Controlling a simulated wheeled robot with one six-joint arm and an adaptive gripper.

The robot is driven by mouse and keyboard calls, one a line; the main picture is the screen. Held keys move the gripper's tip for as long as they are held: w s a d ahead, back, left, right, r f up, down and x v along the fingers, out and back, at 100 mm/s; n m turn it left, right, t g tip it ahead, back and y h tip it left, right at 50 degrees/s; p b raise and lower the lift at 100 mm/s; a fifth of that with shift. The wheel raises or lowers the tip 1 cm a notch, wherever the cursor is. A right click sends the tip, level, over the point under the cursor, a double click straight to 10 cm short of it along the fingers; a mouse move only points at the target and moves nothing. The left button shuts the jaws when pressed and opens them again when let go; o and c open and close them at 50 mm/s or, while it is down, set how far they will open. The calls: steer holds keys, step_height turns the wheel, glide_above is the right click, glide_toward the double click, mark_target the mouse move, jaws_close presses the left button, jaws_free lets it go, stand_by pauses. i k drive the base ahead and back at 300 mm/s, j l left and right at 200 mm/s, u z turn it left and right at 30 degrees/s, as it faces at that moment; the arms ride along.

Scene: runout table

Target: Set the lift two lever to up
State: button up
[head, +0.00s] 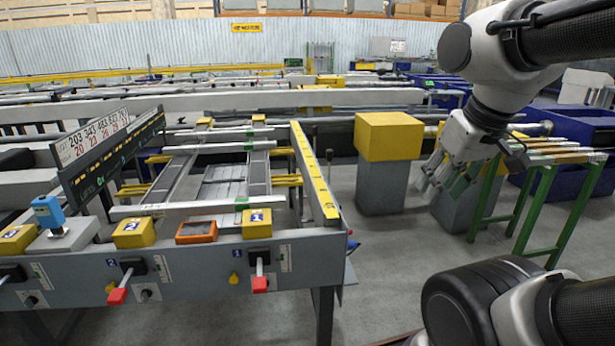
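The lift two lever (117,296) is a short rod with a red grip on the grey front panel, below the yellow block marked 2 (133,232). It comes out of a black slotted plate and its red grip points down, a little to the left. A white label strip is beside it, too small to read. My gripper (441,187) is far to the right of the lever, beyond the panel, in front of a grey post. Its fingers point down and look apart, with nothing seen between them.
A similar red-gripped lever (260,284) is below the block marked 1 (257,222). An orange-framed screen (196,232) and a blue-topped device (48,213) are on the panel top. A yellow-topped post (390,137) and green rack (540,200) stand right.

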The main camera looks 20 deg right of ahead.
mark_target(329, 152)
steer(key=z, duration=0.35)
steer(key=i+l, duration=0.15)
steer(key=i, duration=0.35)
steer(key=i+l+u, duration=0.15)
steer(key=i, duration=0.35)
